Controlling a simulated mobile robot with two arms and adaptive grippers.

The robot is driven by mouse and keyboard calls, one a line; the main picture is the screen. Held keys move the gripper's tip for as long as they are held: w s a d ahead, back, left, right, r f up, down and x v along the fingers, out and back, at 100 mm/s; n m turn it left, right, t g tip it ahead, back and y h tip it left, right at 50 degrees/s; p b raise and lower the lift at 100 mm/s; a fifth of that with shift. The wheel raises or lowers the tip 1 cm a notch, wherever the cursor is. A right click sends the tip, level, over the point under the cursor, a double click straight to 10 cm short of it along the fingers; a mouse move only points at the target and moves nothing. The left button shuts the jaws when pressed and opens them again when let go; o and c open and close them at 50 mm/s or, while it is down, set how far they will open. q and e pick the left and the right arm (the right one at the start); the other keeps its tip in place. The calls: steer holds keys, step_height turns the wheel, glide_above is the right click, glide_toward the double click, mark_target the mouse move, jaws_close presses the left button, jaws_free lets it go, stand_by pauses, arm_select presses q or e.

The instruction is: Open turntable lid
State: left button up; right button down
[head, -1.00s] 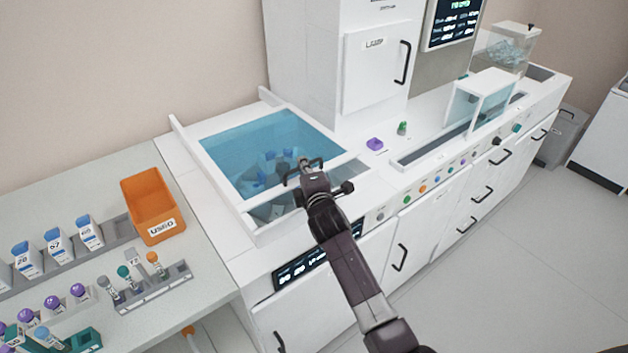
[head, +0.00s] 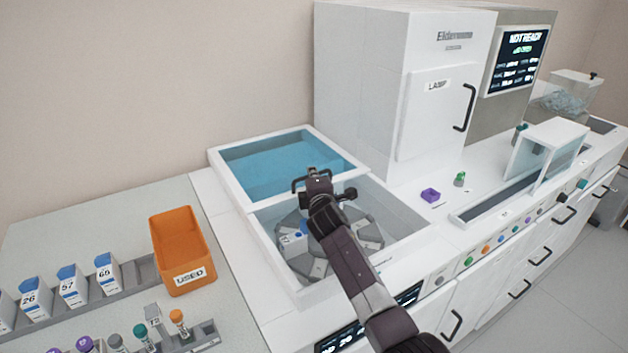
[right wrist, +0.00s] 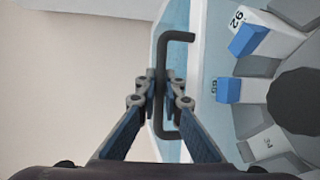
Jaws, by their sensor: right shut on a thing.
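The turntable lid (head: 270,168) is a blue see-through pane in a white frame. It lies slid toward the back wall, so the front part of the well is uncovered. My right gripper (head: 313,180) is shut on the dark lid handle (head: 297,186) at the lid's front edge. In the right wrist view the fingers (right wrist: 160,88) pinch the middle of the handle (right wrist: 178,37). The grey turntable (head: 367,231) shows in the open well, partly hidden by my arm. Blue-capped packs (right wrist: 228,90) sit in its slots. My left gripper is out of view.
A tall white analyzer cabinet (head: 365,80) stands right of the lid. An orange bin (head: 180,235) marked USED and racks of numbered packs are on the left bench.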

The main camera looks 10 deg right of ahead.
steer(key=c, duration=2.3)
jaws_free()
steer(key=shift+s, duration=0.5)
steer(key=s, duration=0.3)
steer(key=s+r, duration=0.1)
steer(key=s, duration=0.3)
steer(key=s+r, duration=0.1)
steer(key=s, duration=0.3)
steer(key=shift+a, duration=0.3)
steer(key=shift+w, duration=0.1)
